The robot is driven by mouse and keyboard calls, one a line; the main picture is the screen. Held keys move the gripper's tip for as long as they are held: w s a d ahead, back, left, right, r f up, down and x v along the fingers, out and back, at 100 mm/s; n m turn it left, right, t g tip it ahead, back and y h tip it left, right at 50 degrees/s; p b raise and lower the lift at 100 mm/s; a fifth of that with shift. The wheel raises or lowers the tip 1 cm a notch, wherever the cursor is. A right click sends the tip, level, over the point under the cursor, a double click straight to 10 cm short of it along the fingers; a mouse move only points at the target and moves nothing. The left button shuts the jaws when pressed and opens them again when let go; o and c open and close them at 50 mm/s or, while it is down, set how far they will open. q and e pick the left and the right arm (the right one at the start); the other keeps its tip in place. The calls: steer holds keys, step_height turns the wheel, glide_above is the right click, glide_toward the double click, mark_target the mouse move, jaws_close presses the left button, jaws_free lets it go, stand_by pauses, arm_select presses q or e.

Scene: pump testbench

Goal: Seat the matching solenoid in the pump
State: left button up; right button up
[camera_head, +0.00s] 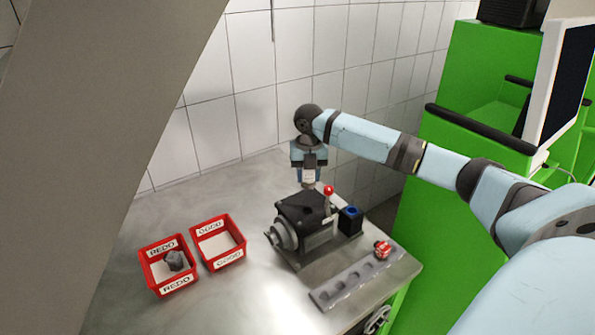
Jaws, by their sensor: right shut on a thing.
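The dark pump (304,215) stands on the metal bench, with a grey round motor end at its left. My right gripper (309,182) points down just above the back of the pump. It is shut on a small pale part, mostly hidden between the fingers; I cannot tell whether this part touches the pump. A red ball-topped piece (328,190) stands at the pump's back right. A dark block with a blue top (350,219) is at the pump's right side. A red solenoid-like part (382,249) sits at the right end of a grey rack (347,286). My left gripper is out of view.
A red REDO bin (147,263) holds a grey part (174,260). The red bin beside it, labelled GOOD (229,259), looks empty. A tiled wall (240,120) is behind the bench, green cabinets (470,110) and a monitor (558,85) to the right. The bench front is clear.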

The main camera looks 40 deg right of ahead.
steer(key=shift+s+f, duration=0.2)
steer(key=shift+f, duration=0.65)
steer(key=shift+w+f, duration=0.1)
steer(key=shift+f, duration=2.95)
steer(key=shift+f, duration=0.5)
steer(key=shift+r, duration=0.75)
